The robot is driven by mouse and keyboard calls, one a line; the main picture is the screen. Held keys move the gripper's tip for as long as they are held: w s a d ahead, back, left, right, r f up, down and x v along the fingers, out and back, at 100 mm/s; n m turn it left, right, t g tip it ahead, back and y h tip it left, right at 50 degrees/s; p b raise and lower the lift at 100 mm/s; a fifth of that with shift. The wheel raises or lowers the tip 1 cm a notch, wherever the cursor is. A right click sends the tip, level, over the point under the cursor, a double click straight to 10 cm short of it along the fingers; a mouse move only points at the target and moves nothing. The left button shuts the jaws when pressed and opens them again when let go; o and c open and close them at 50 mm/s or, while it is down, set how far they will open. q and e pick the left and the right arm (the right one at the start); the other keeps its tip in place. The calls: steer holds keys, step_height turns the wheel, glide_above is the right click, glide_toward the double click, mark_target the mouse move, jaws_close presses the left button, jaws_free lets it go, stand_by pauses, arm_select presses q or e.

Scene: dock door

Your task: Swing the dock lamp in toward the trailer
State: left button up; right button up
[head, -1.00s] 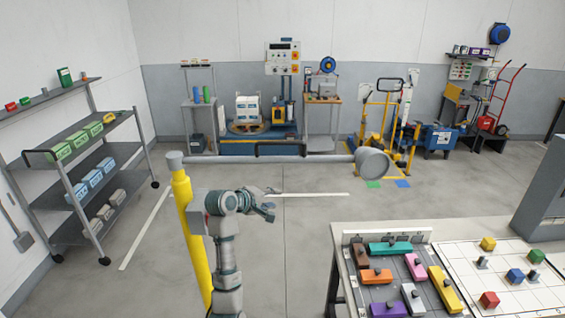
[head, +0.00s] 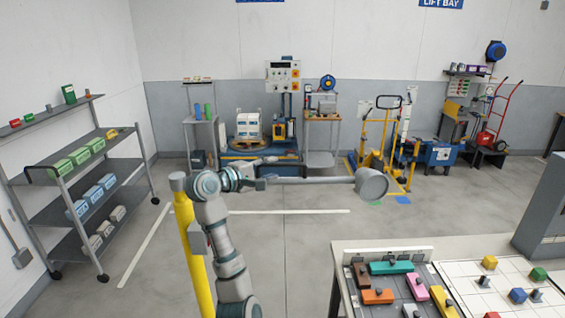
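The dock lamp is a yellow post (head: 196,258) with a thin grey boom (head: 315,181) and a grey cylindrical lamp head (head: 372,184) at its right end. The boom runs about level across the view. My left arm stands in front of the post and hides part of it and of the boom's near end. My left gripper (head: 266,173) is at the boom, with its fingers apart and pointing right, one above the other. Whether it touches the boom cannot be told. My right gripper is out of view.
A grey shelf cart (head: 90,205) with boxes stands at the left. A table (head: 383,252) with coloured blocks is at the lower right. A blue lift (head: 250,148) and a yellow-framed stand (head: 382,140) are at the back. The floor beneath the boom is clear.

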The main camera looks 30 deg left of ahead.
mark_target(280, 166)
arm_select(q)
steer(key=p+x, duration=0.1)
steer(key=x, duration=0.4)
steer(key=shift+w, duration=0.25)
jaws_close()
